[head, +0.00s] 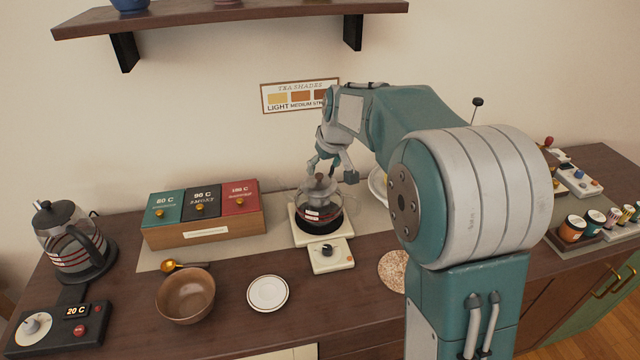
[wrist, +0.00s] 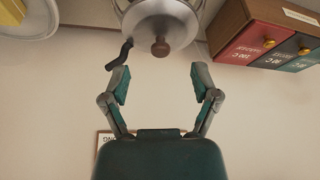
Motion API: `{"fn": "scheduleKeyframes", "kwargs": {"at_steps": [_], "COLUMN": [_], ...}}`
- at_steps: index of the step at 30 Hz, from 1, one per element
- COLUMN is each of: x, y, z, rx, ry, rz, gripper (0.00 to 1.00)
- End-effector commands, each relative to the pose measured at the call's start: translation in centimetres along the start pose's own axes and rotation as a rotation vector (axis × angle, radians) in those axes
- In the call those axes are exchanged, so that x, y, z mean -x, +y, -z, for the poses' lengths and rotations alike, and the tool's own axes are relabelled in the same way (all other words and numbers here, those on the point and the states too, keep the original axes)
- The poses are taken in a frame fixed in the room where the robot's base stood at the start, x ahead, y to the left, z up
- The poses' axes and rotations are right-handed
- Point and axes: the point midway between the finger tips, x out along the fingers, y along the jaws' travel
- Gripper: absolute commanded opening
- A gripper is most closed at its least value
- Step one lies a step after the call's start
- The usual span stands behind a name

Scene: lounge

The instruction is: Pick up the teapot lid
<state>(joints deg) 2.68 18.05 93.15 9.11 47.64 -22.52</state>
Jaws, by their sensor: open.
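The teapot lid (head: 319,184) is a grey metal disc with a round brown knob. It sits on the glass teapot (head: 322,212), which stands on a pale warmer (head: 331,256) with a black dial. In the wrist view, which looks upside down, the lid (wrist: 160,24) shows at the top with its knob facing my fingers. A dark curved handle or spout shows at its left. My gripper (head: 332,170) is just above the lid in the head view. In the wrist view my gripper (wrist: 159,78) is open and empty, its two fingers apart and short of the knob.
A wooden box (head: 205,229) with green, black and red lids stands left of the teapot. A kettle (head: 70,240), a brown bowl (head: 186,294) and a white saucer (head: 267,293) are further left and in front. A white dish (head: 378,185) is partly behind my arm. A shelf (head: 230,16) hangs above.

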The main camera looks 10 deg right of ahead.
Motion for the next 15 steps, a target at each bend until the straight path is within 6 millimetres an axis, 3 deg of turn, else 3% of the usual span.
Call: {"fn": "scheduleKeyframes", "kwargs": {"at_steps": [9, 15], "x": [-4.4, -5.2], "y": [0.2, 0.2], "z": [0.5, 0.5], "rx": [0.001, 0.001], "ry": [-0.002, 0.002], "rz": [0.0, -0.001], "gripper": [0.78, 0.78]}}
